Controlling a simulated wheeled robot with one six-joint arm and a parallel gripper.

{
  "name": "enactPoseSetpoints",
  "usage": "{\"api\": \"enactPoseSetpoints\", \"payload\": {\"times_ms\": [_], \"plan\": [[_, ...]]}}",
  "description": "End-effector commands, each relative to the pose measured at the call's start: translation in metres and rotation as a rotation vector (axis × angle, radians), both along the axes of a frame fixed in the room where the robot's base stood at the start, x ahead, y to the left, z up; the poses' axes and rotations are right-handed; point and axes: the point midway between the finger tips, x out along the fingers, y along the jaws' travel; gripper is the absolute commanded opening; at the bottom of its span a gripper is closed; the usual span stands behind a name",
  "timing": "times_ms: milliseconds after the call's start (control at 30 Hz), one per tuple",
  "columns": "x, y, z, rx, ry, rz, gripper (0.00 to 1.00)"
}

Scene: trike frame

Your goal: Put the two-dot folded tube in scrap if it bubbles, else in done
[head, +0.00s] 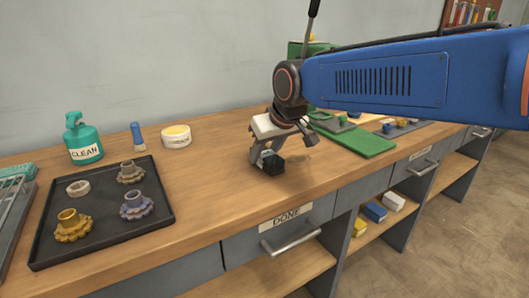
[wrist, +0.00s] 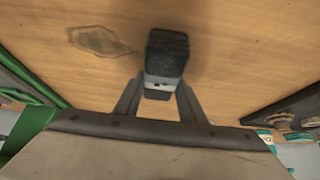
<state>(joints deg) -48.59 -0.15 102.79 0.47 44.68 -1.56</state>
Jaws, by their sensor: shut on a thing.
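My gripper (head: 267,155) is shut on a small dark block-like thing (head: 273,165), low over the wooden bench top behind the DONE drawer. In the wrist view the dark thing (wrist: 167,50) sticks out between the two fingers. I see no dots on it and cannot tell whether it is the folded tube. The drawer labelled DONE (head: 286,218) is shut, with a bar handle on its front. Another drawer (head: 424,155) farther right has a label too small to read. No scrap place can be made out.
A black tray (head: 103,226) with several gear-like parts lies at left. A green CLEAN bottle (head: 83,138), a brush (head: 138,137) and a round tin (head: 176,137) stand behind. A green mat (head: 362,143) lies at right. The bench between tray and gripper is clear.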

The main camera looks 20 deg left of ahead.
Motion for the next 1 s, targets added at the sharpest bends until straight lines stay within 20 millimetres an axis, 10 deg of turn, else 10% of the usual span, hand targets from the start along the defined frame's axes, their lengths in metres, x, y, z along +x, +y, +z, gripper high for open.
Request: {"api": "enactPoseSetpoints", "payload": {"times_ms": [300,333,400,1000], "plan": [[0.0,0.0,-0.002,0.0,0.0,0.0,0.07],[0.0,0.0,-0.002,0.0,0.0,0.0,0.41],[0.0,0.0,-0.002,0.0,0.0,0.0,0.55],[-0.012,-0.013,0.029,0.002,-0.001,0.0,0.55]]}}
